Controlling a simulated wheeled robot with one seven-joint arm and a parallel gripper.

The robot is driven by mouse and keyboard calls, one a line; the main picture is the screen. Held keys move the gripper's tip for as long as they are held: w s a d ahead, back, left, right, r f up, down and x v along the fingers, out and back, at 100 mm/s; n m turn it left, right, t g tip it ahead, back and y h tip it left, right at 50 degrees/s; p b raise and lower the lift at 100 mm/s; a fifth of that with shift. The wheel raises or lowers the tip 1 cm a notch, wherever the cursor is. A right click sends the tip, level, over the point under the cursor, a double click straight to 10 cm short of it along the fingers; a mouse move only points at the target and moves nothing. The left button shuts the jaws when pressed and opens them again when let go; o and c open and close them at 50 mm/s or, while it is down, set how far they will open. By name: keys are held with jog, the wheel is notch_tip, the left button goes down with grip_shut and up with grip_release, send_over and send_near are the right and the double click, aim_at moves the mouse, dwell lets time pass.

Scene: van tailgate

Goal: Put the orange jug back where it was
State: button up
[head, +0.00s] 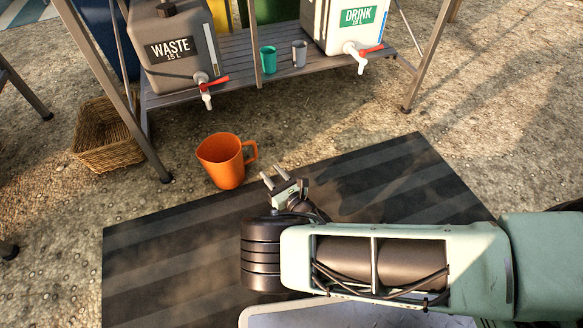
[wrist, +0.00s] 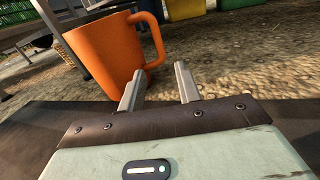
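The orange jug (head: 222,163) stands upright at the far edge of the dark striped mat, its handle on the right. In the wrist view the jug (wrist: 102,48) fills the upper left, with its handle toward my fingers. My gripper (head: 267,174) is just right of the jug, below its handle in the head view. The two fingers (wrist: 160,82) are apart with nothing between them. The left finger overlaps the lower right of the jug in the wrist view; I cannot tell if they touch.
Behind stands a slatted rack (head: 225,75) with a grey waste container (head: 172,45), a white drink container (head: 340,22), a teal cup (head: 268,60) and a grey cup (head: 299,53). A wicker basket (head: 103,135) sits left. The striped mat (head: 150,250) is mostly bare.

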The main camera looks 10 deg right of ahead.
jog(key=w+d+r+m+t+h, duration=0.2)
jog(key=w+d+r+m+h, duration=0.2)
jog(key=d+r+m+h, duration=0.65)
jog(key=s+d+r+m+g+h, duration=0.5)
jog(key=d+r+m+g+h, duration=0.15)
jog(key=m+h, duration=0.3)
jog(key=s+a+r+m+g+y, duration=0.2)
jog(key=s+r+m+g+y, duration=0.3)
jog(key=s+r, duration=0.6)
jog(key=s+a+r+m+g+y, duration=0.2)
jog(key=s+r+m+g+y, duration=0.4)
jog(key=s, duration=1.2)
notch_tip(320, 180, up, 5)
jog(key=m+y, duration=0.1)
jog(key=m, duration=0.1)
jog(key=shift+a+f+m, duration=0.15)
jog(key=shift+a+m, duration=0.1)
jog(key=shift+m, duration=0.15)
notch_tip(320, 180, up, 56)
jog(key=p, duration=5.6)
jog(key=shift+w, duration=0.1)
